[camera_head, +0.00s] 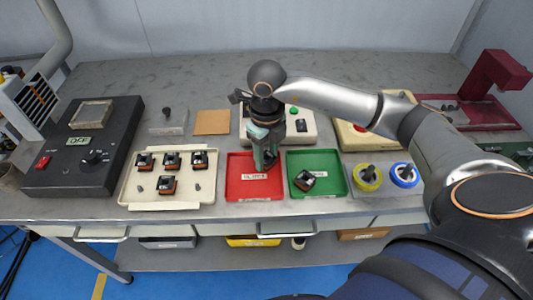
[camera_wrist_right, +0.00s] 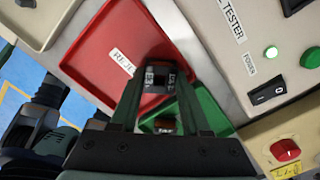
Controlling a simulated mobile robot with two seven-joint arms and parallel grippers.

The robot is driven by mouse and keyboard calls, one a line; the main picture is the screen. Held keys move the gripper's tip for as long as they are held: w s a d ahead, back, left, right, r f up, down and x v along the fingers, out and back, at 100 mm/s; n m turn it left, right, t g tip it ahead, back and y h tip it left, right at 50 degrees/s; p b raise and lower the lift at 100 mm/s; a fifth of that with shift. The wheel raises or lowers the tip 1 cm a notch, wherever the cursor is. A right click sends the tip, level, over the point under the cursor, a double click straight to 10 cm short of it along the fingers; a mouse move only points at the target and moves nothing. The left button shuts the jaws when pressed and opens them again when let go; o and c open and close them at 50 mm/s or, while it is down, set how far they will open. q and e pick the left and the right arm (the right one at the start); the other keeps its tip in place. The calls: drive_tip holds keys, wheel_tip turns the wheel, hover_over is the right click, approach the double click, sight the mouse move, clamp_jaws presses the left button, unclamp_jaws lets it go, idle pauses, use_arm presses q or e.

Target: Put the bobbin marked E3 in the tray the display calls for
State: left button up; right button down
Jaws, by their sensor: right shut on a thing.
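My right gripper (camera_head: 266,152) is shut on a dark bobbin, the E3 bobbin (camera_wrist_right: 158,78), whose end marks read E3 in the right wrist view. It holds the bobbin over the red tray (camera_head: 238,188), whose label begins "REJ"; the height above the tray floor is hard to judge. The green tray (camera_head: 332,162) is just to the right and holds one bobbin (camera_head: 304,180). A cream tray (camera_head: 134,190) on the left holds several black and copper bobbins. The tester (camera_head: 302,138) stands behind the red tray, partly hidden by my arm; its display cannot be read. My left gripper is out of view.
A black control box (camera_head: 60,170) marked OFF stands at the left. Yellow (camera_head: 367,178) and blue (camera_head: 404,175) spools stand right of the green tray. A brown pad (camera_head: 212,122) lies behind.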

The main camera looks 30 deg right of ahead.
drive_tip(key=shift+f, duration=0.1)
drive_tip(key=c, duration=0.7)
unclamp_jaws()
drive_tip(key=shift+o, duration=0.2)
wheel_tip(320, 180, up, 12)
